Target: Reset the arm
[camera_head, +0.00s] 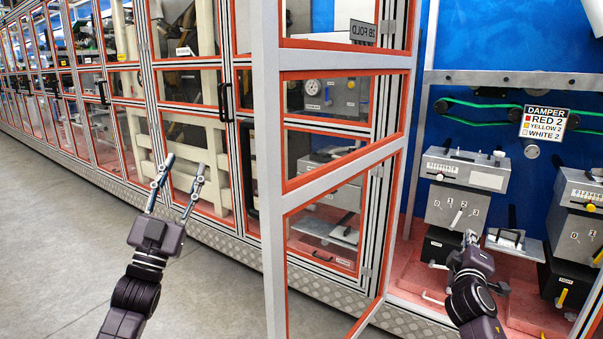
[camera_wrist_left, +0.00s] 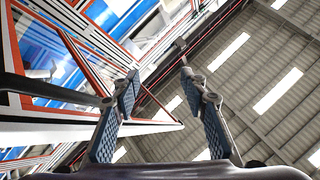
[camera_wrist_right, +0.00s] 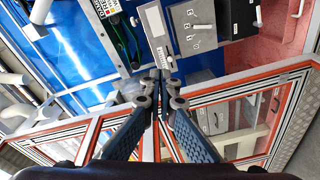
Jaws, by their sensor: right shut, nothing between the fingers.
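My left gripper (camera_head: 184,166) is open and empty, raised over the walkway in front of the closed glass cabinets. In the left wrist view its fingers (camera_wrist_left: 160,75) stand apart with nothing between them. My right gripper (camera_head: 470,238) is shut and empty, in front of the open bay. In the right wrist view its fingertips (camera_wrist_right: 162,75) meet. Behind it is a grey control box (camera_head: 465,170) with a dial plate (camera_head: 457,206) marked with numbers and a small lever. I cannot tell whether the right fingertips touch the dial plate. No part is clearly identifiable as the arm named in the task.
A red-framed glass door (camera_head: 270,170) stands open between my two arms. A damper sign (camera_head: 545,123) hangs by a green belt. A second grey box (camera_head: 577,190) is at the far right. The bay floor (camera_head: 410,262) is red. Grey walkway (camera_head: 60,230) is clear at left.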

